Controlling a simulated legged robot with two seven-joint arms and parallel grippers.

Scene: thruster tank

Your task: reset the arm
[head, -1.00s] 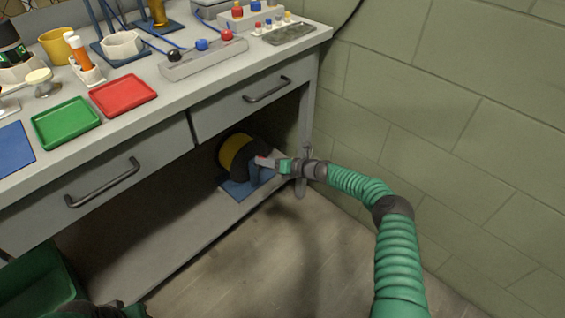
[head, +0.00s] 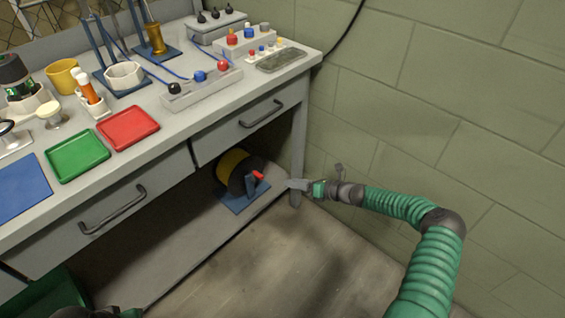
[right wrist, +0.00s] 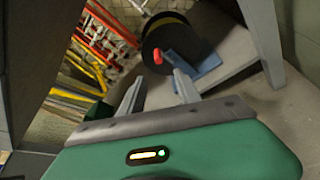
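My right arm (head: 410,209) is green and ribbed and comes in from the lower right. Its gripper (head: 288,184) is near the desk's right front leg, to the right of the cable reel. In the right wrist view the two grey fingers (right wrist: 158,83) stand apart with nothing between them. The black and yellow reel (head: 232,165) has a red knob and a blue base, and stands on the lower shelf. It also shows beyond the fingers in the right wrist view (right wrist: 180,38). Only a dark and green bit of what looks like my left arm shows at the bottom left; its fingers are hidden.
The grey desk's leg (head: 298,150) is close to my right gripper. A green tray (head: 78,156), a red tray (head: 128,128) and lab items sit on the desk top. The block wall (head: 430,110) is behind my right arm. The floor (head: 290,255) in front is clear.

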